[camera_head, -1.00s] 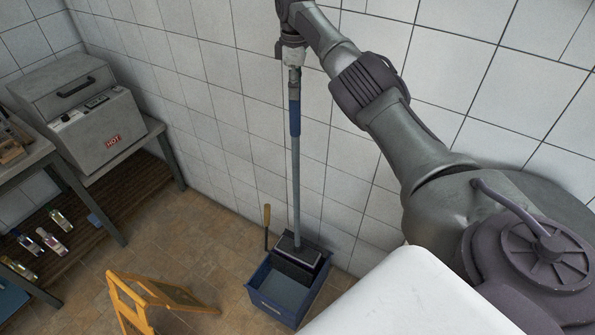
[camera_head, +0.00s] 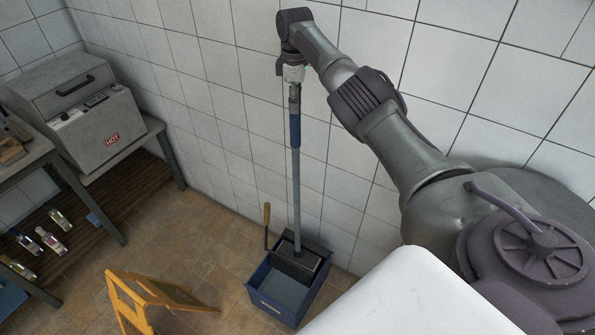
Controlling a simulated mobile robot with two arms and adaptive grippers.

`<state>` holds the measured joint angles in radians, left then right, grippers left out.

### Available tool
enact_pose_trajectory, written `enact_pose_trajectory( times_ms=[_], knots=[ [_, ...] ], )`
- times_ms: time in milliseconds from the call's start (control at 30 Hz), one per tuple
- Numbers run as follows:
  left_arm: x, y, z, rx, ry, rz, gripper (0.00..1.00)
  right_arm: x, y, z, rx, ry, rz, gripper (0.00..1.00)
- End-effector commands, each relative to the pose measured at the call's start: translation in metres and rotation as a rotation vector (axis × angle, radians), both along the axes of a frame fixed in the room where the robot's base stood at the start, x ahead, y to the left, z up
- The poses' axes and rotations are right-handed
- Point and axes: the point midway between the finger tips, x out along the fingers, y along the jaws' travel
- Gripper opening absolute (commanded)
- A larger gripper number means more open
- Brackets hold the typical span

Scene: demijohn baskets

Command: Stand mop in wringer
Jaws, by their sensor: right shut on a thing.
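The mop (camera_head: 297,180) stands upright, with a grey pole and a blue grip near its top. My right gripper (camera_head: 294,78) is shut on the top of the mop's pole. The mop's lower end is down inside the black wringer (camera_head: 311,262), and its head is mostly hidden there. The wringer sits at the back of a blue bucket (camera_head: 267,303) on the floor and has a handle with a wooden grip (camera_head: 267,214) on its left. My left gripper is not in view.
A yellow folding floor sign (camera_head: 150,293) stands left of the bucket. A grey machine marked HOT (camera_head: 85,115) rests on a bench at the left, with several bottles (camera_head: 50,240) on a low shelf. The tiled wall is close behind the mop.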

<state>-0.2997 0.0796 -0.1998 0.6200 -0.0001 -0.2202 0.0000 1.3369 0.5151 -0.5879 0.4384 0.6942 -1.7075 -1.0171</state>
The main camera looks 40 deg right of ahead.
Motion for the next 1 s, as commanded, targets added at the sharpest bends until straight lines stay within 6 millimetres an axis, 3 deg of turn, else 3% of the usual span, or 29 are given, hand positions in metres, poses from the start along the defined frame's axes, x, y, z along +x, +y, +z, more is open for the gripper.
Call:
enact_pose_trajectory(
  times_ms=[1000],
  knots=[
    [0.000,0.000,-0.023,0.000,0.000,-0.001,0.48,0.001,0.001,-0.052,0.001,-0.005,0.001,0.00]
  ],
)
